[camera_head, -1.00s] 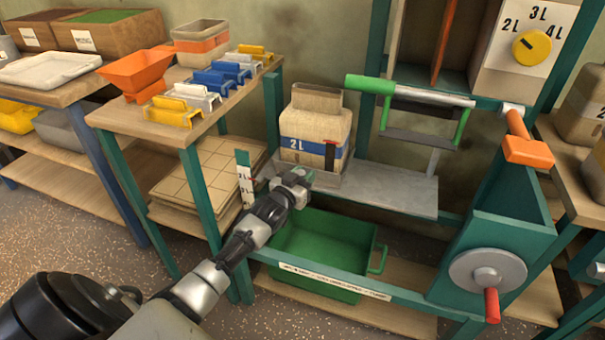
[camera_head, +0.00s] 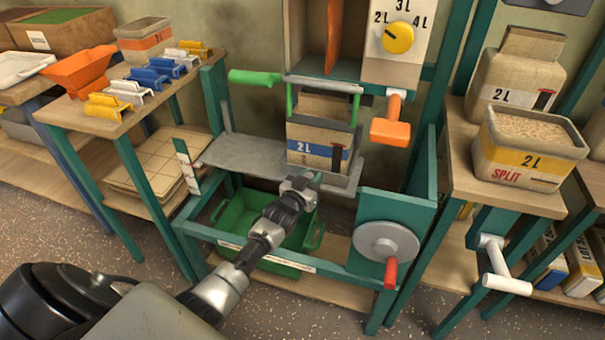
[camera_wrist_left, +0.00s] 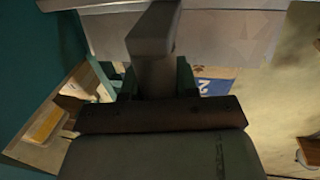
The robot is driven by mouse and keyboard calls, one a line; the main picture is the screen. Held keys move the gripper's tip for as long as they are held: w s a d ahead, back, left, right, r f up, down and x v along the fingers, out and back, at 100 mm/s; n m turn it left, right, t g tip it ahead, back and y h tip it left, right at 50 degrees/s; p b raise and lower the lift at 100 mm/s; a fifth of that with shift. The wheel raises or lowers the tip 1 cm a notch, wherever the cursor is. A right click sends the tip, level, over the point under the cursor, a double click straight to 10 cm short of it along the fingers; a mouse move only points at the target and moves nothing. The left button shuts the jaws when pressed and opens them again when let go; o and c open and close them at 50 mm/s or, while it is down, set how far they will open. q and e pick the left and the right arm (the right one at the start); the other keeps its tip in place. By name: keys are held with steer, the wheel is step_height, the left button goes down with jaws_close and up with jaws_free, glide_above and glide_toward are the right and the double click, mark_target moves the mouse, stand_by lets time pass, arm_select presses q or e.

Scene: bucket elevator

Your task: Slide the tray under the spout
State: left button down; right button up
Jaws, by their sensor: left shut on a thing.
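The grey tray (camera_head: 343,181) carries an open-topped paper bag (camera_head: 318,154) with a blue 2 L band. The bag stands upright at the right part of the grey metal shelf (camera_head: 238,156), below the chute with the orange board (camera_head: 332,38). A green-handled bar frame (camera_head: 322,86) crosses in front of the bag's top, at the chute's lower end. My left gripper (camera_head: 300,184) is shut at the tray's front edge; the exact grip is hidden. The wrist view shows part of the blue label (camera_wrist_left: 215,87). My right gripper is out of view.
A green bin (camera_head: 236,218) sits below the shelf. To the right are an orange handle (camera_head: 390,127) and a grey wheel with a red knob (camera_head: 386,243). A side table at right holds an open 2 L SPLIT bag (camera_head: 530,148). The shelf's left part is bare.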

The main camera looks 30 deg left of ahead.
arm_select(q)
steer(key=shift+w+d, duration=0.2)
steer(key=shift+d, duration=0.7)
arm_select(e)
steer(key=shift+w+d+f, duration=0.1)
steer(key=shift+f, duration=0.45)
arm_select(q)
steer(key=c, duration=0.8)
jaws_free()
steer(key=shift+d, duration=0.2)
steer(key=shift+c, duration=0.2)
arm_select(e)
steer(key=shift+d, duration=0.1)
arm_select(q)
steer(key=shift+a, duration=0.1)
steer(key=s+p, duration=0.2)
steer(key=s, duration=0.8)
steer(key=shift+s+d+p, duration=0.25)
steer(key=shift+s+p, duration=0.05)
steer(key=shift+s, duration=0.05)
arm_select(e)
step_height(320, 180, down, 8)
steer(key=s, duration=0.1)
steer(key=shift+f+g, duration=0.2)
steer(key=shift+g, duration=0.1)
arm_select(q)
steer(key=shift+f, duration=0.1)
